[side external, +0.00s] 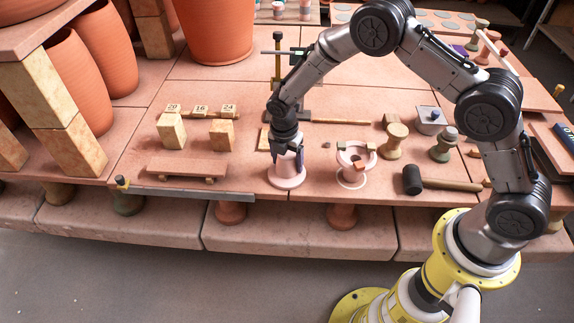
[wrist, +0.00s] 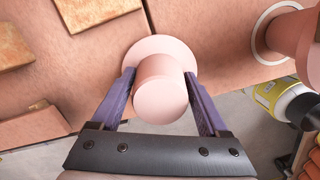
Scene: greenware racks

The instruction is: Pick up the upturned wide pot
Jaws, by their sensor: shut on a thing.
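The upturned wide pot (side external: 288,171) is pale pink, with a narrow round body above a broad flared rim. It stands upright near the front edge of the shelf in the side view, its rim appearing to rest on the slab. My gripper (side external: 287,150) points down over it, with a finger on either side of the body. In the wrist view the pot (wrist: 161,98) sits between the two bluish fingers of my gripper (wrist: 160,76), which are shut on its body. The flared rim (wrist: 160,46) shows beyond the fingertips.
A pink stand (side external: 354,158) with small blocks on it is to the right, with a white ring at its foot. A mallet (side external: 440,184) lies farther right. Stone blocks (side external: 171,133) and a low board (side external: 187,168) are to the left. A tall gauge (side external: 277,75) stands behind.

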